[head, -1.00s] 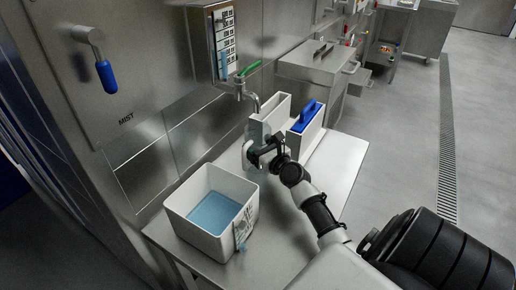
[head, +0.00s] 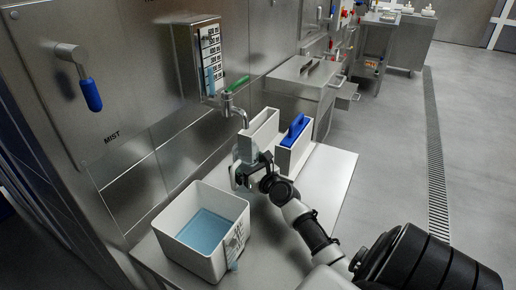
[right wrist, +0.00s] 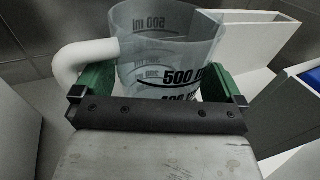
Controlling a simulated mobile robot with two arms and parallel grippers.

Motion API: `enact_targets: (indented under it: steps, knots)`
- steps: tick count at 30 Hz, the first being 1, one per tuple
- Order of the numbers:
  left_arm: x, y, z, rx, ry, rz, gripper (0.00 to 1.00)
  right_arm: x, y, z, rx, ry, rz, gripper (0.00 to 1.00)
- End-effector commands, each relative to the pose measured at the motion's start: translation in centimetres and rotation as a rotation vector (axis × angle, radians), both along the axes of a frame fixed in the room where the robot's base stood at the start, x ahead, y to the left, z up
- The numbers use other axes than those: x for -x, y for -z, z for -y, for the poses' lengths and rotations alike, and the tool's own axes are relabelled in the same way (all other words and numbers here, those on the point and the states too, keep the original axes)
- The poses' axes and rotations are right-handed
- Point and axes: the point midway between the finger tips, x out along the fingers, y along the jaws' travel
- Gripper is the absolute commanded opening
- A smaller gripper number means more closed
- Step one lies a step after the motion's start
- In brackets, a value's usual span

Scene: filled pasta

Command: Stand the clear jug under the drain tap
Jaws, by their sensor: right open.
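The clear jug (right wrist: 165,50) with black "500 ml" marks stands upright between the fingers of my right gripper (right wrist: 163,90) in the right wrist view. Its white handle (right wrist: 85,55) curves out to the left, by the left finger. My right gripper is open around the jug; whether a pad touches it I cannot tell. In the head view the jug (head: 244,149) is small and partly hidden by my right gripper (head: 250,172). The drain tap (head: 240,107) has a green lever, and its spout ends just above the jug in the picture. My left gripper is not in view.
A white tub (head: 187,252) with blue liquid stands on the steel table (head: 335,172) in front of the jug. A narrow white container (head: 262,125) and one with a blue handle (head: 296,145) stand close behind. The table's right side is clear.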

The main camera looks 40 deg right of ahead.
Motion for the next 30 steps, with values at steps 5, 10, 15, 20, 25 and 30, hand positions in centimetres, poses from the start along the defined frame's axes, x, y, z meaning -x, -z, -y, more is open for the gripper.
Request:
enact_targets:
  steps: [5, 10, 15, 20, 25, 30]
  knots:
    - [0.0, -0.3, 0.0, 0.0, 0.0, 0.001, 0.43, 3.4, 0.3, -0.4, -0.001, 0.0, -0.006, 1.0]
    - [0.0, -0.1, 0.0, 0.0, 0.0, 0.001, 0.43, 7.1, 0.3, -0.8, -0.002, 0.0, -0.005, 1.0]
    - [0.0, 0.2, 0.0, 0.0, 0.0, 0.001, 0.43, 10.0, 0.3, -1.1, -0.001, 0.001, -0.004, 1.0]
    - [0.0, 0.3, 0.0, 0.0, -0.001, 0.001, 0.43, 11.3, 0.2, -1.3, 0.001, 0.0, -0.003, 1.0]
    - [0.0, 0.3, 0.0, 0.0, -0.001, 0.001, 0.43, 11.6, 0.1, -1.3, 0.0, 0.0, -0.002, 1.0]
    - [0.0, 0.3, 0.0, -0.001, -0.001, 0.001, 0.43, 11.6, 0.1, -1.3, 0.0, 0.0, -0.002, 1.0]
